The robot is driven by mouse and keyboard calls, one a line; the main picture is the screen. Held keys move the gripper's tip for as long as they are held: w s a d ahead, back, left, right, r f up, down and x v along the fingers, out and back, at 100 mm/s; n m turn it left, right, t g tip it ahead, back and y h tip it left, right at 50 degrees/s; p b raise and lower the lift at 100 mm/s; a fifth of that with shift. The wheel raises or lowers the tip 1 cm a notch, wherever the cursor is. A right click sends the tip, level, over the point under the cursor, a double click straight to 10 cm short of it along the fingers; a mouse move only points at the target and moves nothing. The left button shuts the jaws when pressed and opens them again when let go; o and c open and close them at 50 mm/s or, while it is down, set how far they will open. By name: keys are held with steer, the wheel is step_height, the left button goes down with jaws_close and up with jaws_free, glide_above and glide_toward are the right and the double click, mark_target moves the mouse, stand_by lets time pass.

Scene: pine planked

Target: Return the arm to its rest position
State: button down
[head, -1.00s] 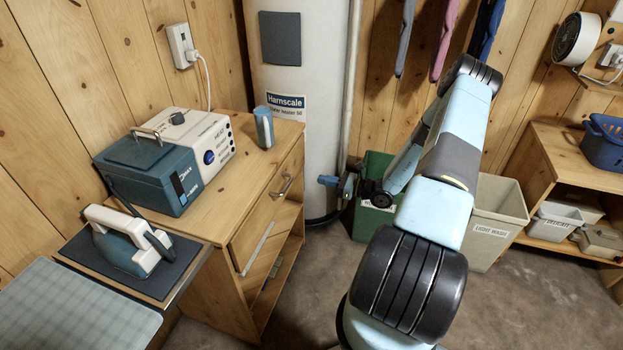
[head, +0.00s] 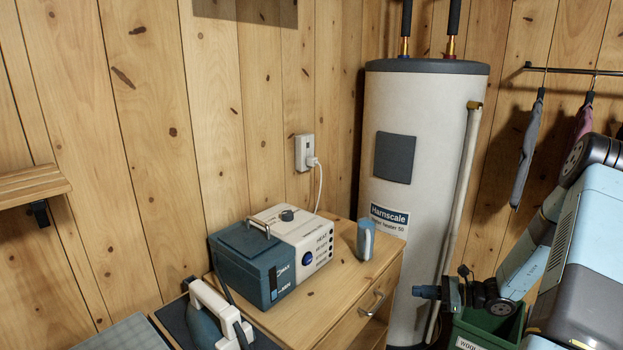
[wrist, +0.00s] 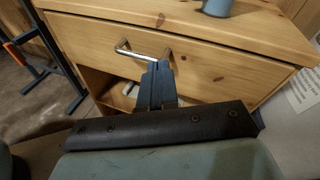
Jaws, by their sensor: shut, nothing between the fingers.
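My arm stands at the right of the head view, its upper links large and close to the camera. My gripper (head: 428,292) points left, in front of the water heater and above the green bin. In the wrist view my gripper (wrist: 158,68) is shut and empty. Its tips appear in front of the wooden cabinet's drawer (wrist: 220,75), close to the metal handle (wrist: 140,52) in the picture. I cannot tell whether they touch it.
The cabinet (head: 345,290) carries a steam station (head: 270,250) and a blue cup (head: 366,240). An iron (head: 215,315) stands at the front left. The water heater (head: 425,130) is behind my gripper. A green bin (head: 490,325) sits below my arm.

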steer(key=s+a+r+n+g+h, duration=0.2)
steer(key=s+a+r+n, duration=0.15)
steer(key=r, duration=0.35)
steer(key=s+a+r+n+g+h, duration=0.2)
steer(key=s+a+r+n+h, duration=0.15)
steer(key=r, duration=0.45)
steer(key=s+a+r+n+g+h, duration=0.25)
steer(key=s+r+n, duration=0.2)
steer(key=r, duration=0.25)
steer(key=s+r+n+t+h, duration=0.6)
steer(key=s+r+n, duration=0.2)
steer(key=s+r, duration=0.7)
steer(key=shift+s+a+r+h, duration=0.3)
steer(key=shift+s+r, duration=0.1)
steer(key=shift+s, duration=0.9)
